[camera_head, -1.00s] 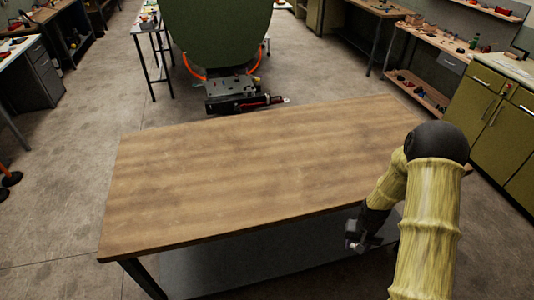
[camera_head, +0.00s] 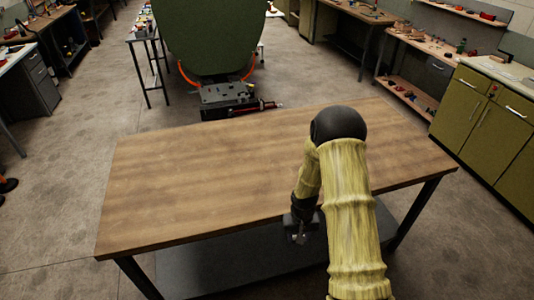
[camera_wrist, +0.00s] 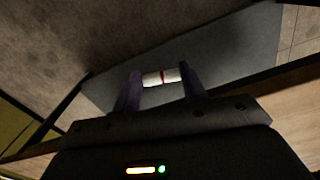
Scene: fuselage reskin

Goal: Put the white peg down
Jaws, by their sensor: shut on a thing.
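The white peg (camera_wrist: 153,79) lies crosswise between the two fingers of my gripper (camera_wrist: 162,80) in the wrist view. It is white with a thin red band near its middle, and my gripper is shut on it. In the head view my gripper (camera_head: 300,236) hangs at the near edge of the wooden table (camera_head: 200,185), right of the middle. The peg cannot be made out in the head view. Behind the peg in the wrist view is the table's dark lower shelf (camera_wrist: 225,45).
The tabletop is bare. The lower shelf (camera_head: 235,270) shows below its near edge. A dark green panel (camera_head: 218,35) stands behind the table, with a black device (camera_head: 225,97) at its foot. Green cabinets (camera_head: 490,125) stand at the right, workbenches along the back.

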